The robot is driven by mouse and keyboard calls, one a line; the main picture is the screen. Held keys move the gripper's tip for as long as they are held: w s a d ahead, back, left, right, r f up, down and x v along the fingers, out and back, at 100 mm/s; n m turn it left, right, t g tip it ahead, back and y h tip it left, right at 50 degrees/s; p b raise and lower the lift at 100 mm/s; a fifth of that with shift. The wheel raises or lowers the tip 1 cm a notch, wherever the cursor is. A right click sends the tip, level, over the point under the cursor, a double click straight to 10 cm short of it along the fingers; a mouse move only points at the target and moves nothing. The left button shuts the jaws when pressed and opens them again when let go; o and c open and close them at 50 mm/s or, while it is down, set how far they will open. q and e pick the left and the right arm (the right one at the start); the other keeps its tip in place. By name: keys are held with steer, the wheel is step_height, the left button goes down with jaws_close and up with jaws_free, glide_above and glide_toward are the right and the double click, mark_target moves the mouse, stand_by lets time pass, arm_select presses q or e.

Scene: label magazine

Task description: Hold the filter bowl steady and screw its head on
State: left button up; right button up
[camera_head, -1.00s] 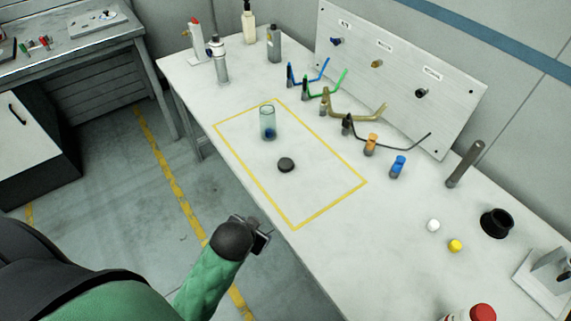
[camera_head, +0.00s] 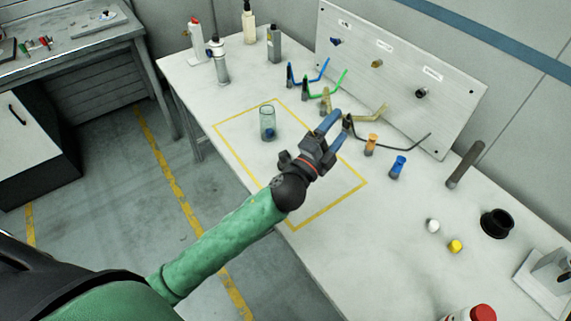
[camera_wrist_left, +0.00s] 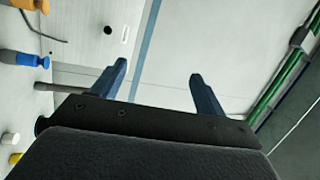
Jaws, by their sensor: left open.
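The filter bowl (camera_head: 267,122), a clear cup with something blue inside, stands upright within the yellow outline on the table. The dark round head seen earlier beside it is now hidden behind my left gripper and wrist. My left gripper (camera_head: 330,131) is open and empty, over the right part of the outline, to the right of the bowl and apart from it. Its two blue fingers (camera_wrist_left: 158,85) show spread apart in the left wrist view with nothing between them. My right gripper is not in view.
A tilted panel (camera_head: 400,75) stands at the back, with several coloured hooked tools (camera_head: 345,108) before it. Orange (camera_head: 371,144) and blue (camera_head: 398,166) pieces stand right of the gripper. Bottles (camera_head: 249,25) stand at the far left.

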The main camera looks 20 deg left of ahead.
arm_select(q)
steer(key=s+d+r+m+g+h, duration=0.1)
steer(key=d+m+g+h, duration=0.45)
steer(key=m, duration=0.45)
steer(key=s+d+r+m+g+h, duration=0.2)
steer(key=d+m+g+h, duration=0.35)
steer(key=m, duration=0.35)
step_height(320, 180, down, 9)
steer(key=s+d+m+g+y, duration=0.15)
steer(key=m+g+y, duration=0.25)
steer(key=m+g, duration=0.7)
steer(key=w+a+f+m+t+y, duration=0.1)
steer(key=w+a+f+m+y, duration=0.4)
steer(key=a+f+m+y, duration=0.6)
steer(key=w+a+n+y, duration=0.1)
steer(key=w+a, duration=0.1)
steer(key=a, duration=0.3)
steer(key=w+a+t+y, duration=0.1)
steer(key=w+a, duration=0.1)
steer(key=a, duration=0.3)
steer(key=w+a+n+y, duration=0.1)
steer(key=w+a+y, duration=0.1)
steer(key=a, duration=0.3)
steer(key=shift+a+r+n, duration=0.25)
steer(key=shift+r+n, duration=0.05)
steer(key=shift+r, duration=0.1)
steer(key=shift+w+a, duration=0.1)
steer(key=shift+a, duration=0.15)
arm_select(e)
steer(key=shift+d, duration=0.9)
